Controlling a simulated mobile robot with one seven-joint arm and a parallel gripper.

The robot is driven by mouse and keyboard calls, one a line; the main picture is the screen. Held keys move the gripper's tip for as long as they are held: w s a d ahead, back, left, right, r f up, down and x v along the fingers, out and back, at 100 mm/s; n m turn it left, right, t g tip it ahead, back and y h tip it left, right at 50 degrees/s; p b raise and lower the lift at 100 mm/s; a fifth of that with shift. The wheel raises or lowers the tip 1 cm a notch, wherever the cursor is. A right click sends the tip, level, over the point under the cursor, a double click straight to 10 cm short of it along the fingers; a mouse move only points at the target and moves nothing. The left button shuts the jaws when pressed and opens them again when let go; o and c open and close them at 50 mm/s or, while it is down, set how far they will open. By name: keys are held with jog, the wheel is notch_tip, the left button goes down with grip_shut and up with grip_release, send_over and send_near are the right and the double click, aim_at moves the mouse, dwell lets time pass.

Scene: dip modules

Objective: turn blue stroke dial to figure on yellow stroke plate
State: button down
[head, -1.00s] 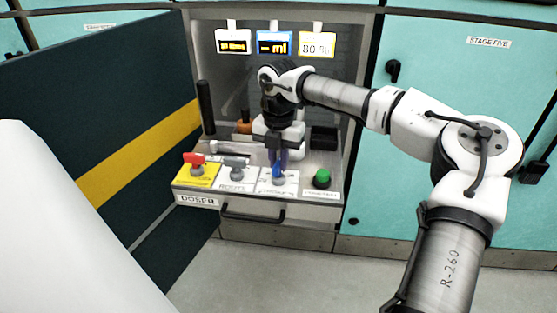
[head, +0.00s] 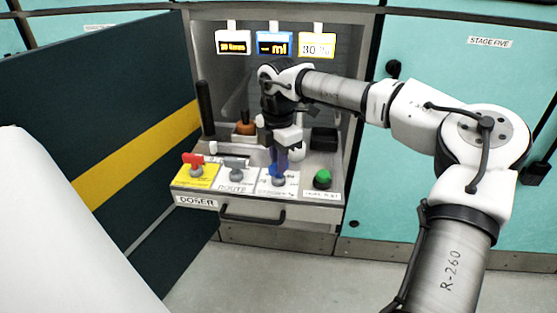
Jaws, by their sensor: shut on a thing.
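The blue stroke dial (head: 277,180) sits on a white plate on the doser's sloped front panel, between the grey route dial and a green button. My gripper (head: 279,168) points down and is shut on the dial's blue handle, which is partly hidden by the fingers, so its exact pointing is unclear. The yellow-bordered plate (head: 317,45) hangs at the upper right of the doser and bears a figure that looks like 80 or 30 with a % sign. The blue-bordered plate (head: 274,45) beside it reads "-- ml".
A red-handled dial (head: 194,162) on a yellow plate and a grey dial (head: 236,168) stand left of my gripper. A green button (head: 322,178) is close on the right. A dark open door (head: 100,120) with a yellow stripe bounds the left side.

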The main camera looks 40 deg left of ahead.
dwell(0.3)
jog(key=c, duration=1.4)
grip_release()
notch_tip(320, 180, up, 14)
jog(key=p, duration=0.1)
jog(key=shift+f, duration=0.1)
